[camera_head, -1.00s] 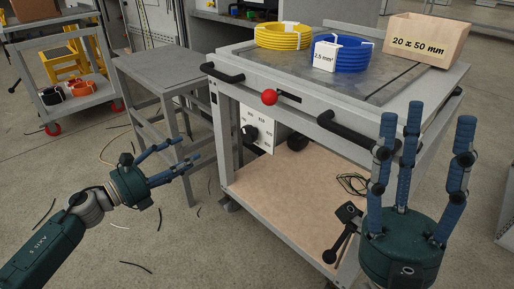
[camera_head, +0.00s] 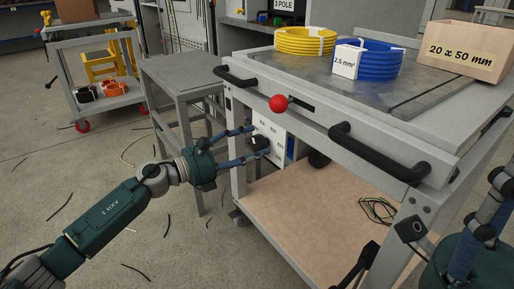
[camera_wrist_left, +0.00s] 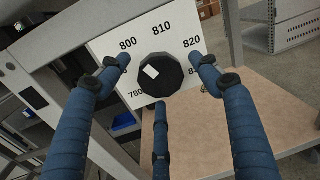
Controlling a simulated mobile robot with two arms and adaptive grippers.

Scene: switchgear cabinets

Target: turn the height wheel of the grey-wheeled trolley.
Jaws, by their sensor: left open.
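The trolley (camera_head: 245,195) with a grey caster stands at centre right. Its height wheel, a black faceted knob (camera_wrist_left: 160,74) with a white mark at its upper left, sits on a white scale plate (camera_wrist_left: 105,43) numbered from 780 to beyond 820. In the head view the knob (camera_head: 261,143) is partly hidden by fingers. My left gripper (camera_head: 252,142) is open, its three blue fingers spread around the knob; in the left wrist view (camera_wrist_left: 162,85) gaps show between fingers and knob. My right gripper (camera_head: 484,215) is cut off at the right edge, so its opening is unclear.
The trolley top carries yellow (camera_head: 306,41) and blue (camera_head: 372,61) cable coils and a wooden box (camera_head: 463,50). A red ball (camera_head: 279,103) and black handles (camera_head: 375,152) stick out in front. A grey table (camera_head: 182,72) stands left; behind it is a red-wheeled trolley (camera_head: 62,65).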

